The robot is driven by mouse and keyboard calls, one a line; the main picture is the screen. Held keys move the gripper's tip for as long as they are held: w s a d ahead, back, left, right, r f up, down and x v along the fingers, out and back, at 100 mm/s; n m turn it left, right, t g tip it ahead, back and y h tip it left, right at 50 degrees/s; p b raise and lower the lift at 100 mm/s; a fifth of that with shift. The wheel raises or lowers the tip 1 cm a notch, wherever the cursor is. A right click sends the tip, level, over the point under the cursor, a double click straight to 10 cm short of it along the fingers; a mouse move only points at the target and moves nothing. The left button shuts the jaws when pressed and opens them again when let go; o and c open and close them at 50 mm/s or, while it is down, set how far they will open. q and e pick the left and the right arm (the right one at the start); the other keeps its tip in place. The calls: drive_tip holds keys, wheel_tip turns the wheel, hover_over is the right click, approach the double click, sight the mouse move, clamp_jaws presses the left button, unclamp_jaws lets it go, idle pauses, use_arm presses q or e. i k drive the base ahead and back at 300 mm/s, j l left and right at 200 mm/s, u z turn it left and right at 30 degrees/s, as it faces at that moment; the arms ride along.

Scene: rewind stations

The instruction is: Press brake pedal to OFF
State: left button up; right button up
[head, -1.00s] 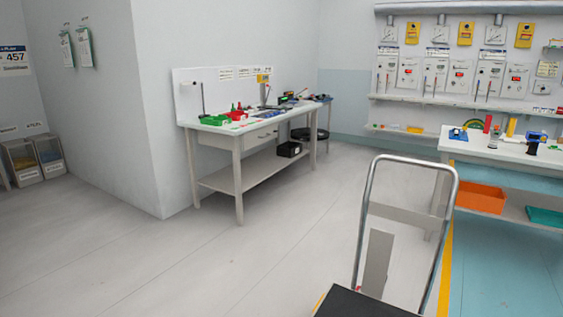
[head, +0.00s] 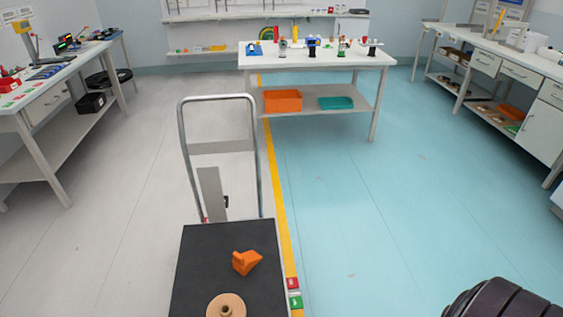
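A platform trolley with a black deck (head: 205,265) and a grey tube handle (head: 182,140) stands at the bottom centre of the head view. An orange angular piece (head: 246,262) is on the deck; I cannot tell whether it is a pedal or a loose part. Neither gripper is in view.
A tan round flanged part (head: 226,305) is on the deck near the bottom edge. A yellow floor line (head: 276,190) runs along the trolley's right side. Blue floor (head: 370,200) to the right is clear. Benches stand left, right and behind, with an orange bin (head: 283,101) under the back one.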

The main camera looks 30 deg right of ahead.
sight(297, 303)
drive_tip(key=z, duration=1.15)
